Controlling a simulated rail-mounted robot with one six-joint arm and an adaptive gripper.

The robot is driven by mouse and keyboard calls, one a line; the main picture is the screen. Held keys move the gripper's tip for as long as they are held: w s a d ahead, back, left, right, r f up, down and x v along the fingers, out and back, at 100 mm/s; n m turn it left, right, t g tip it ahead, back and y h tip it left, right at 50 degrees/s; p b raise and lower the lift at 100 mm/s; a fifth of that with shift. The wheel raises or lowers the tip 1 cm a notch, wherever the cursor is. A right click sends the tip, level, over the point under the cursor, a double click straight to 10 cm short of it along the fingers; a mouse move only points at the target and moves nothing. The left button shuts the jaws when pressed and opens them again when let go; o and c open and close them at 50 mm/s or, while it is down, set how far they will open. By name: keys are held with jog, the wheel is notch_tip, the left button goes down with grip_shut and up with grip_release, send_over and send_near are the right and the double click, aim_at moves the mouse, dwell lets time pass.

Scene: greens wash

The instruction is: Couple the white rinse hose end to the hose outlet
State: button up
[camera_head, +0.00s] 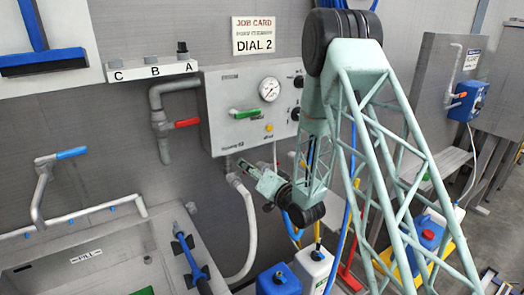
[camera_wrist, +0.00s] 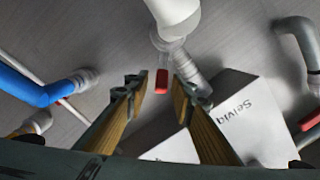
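The white rinse hose (camera_head: 251,235) hangs in a curve below the control panel, its upper end (camera_head: 234,179) beneath the panel's lower left part. In the wrist view, a white hose end (camera_wrist: 174,12) is at the top, beyond my fingertips. A grey fitting (camera_wrist: 187,68), apparently the outlet, appears just below it in the picture. The two overlap in view; I cannot tell whether they are joined. My gripper (camera_head: 245,168) is close to the hose's upper end, to its right. In the wrist view my gripper (camera_wrist: 162,88) is open, its fingers apart with nothing between them.
The control panel (camera_head: 220,85) carries a gauge and a green handle. A grey pipe with a red handle (camera_head: 187,122) is to its left. A blue container (camera_head: 279,281) and a white container (camera_head: 313,266) stand below my arm. A sink (camera_head: 85,262) is at lower left.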

jog(key=shift+w+a+r+n+g+y+p, duration=0.1)
jog(key=shift+w+n+g+y+p, duration=0.2)
jog(key=shift+g+p, duration=0.85)
jog(key=shift+w+a+r+n+g+y+p, duration=0.15)
jog(key=shift+n+g+p, duration=0.25)
jog(key=shift+p, duration=1.6)
jog(key=shift+w+a+f+n+g+y+p, duration=0.15)
jog(key=shift+n+g+p, duration=0.4)
jog(key=shift+p, duration=1)
